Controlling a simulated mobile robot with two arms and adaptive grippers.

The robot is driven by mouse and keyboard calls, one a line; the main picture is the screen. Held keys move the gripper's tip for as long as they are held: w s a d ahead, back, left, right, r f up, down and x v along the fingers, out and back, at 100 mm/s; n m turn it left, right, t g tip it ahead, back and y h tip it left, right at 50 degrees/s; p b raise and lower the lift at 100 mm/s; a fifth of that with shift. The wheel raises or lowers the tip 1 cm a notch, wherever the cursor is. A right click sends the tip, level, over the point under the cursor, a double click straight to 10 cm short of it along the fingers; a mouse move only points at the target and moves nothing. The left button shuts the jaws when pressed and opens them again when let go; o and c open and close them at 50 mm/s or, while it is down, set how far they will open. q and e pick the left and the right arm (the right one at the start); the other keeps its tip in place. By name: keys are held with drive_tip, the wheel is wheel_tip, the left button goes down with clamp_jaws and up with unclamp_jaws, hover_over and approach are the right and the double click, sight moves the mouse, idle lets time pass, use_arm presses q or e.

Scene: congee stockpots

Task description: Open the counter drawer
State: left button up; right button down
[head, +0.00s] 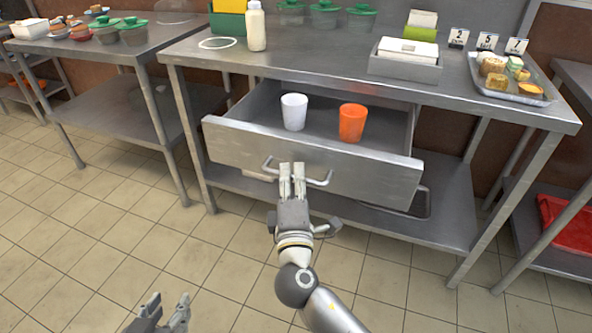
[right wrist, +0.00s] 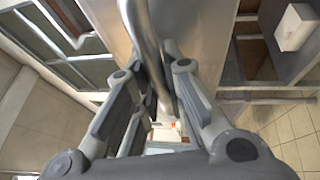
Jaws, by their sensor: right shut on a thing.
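The counter drawer (head: 240,146) stands pulled out from under the steel counter (head: 340,72). Inside it stand a white cup (head: 294,112) and an orange cup (head: 352,122), both upright and apart. My right gripper (head: 292,172) is shut on the drawer handle (head: 322,181), a bent metal bar on the drawer front. In the right wrist view the handle bar (right wrist: 144,38) runs between the fingers. My left gripper (head: 168,306) is open and empty, low over the floor at the bottom left, away from the drawer.
On the counter are a white bottle (head: 256,28), a grey box (head: 405,66), number cards (head: 487,41) and a tray of food (head: 541,98) near the right end. A second steel table (head: 110,48) stands at the left. A red bin (head: 566,222) sits low at the right. The tiled floor in front is clear.

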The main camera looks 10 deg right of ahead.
drive_tip(key=c, duration=1.5)
unclamp_jaws()
drive_tip(key=shift+s, duration=0.1)
drive_tip(key=v, duration=1.2)
drive_tip(key=shift+f, duration=0.1)
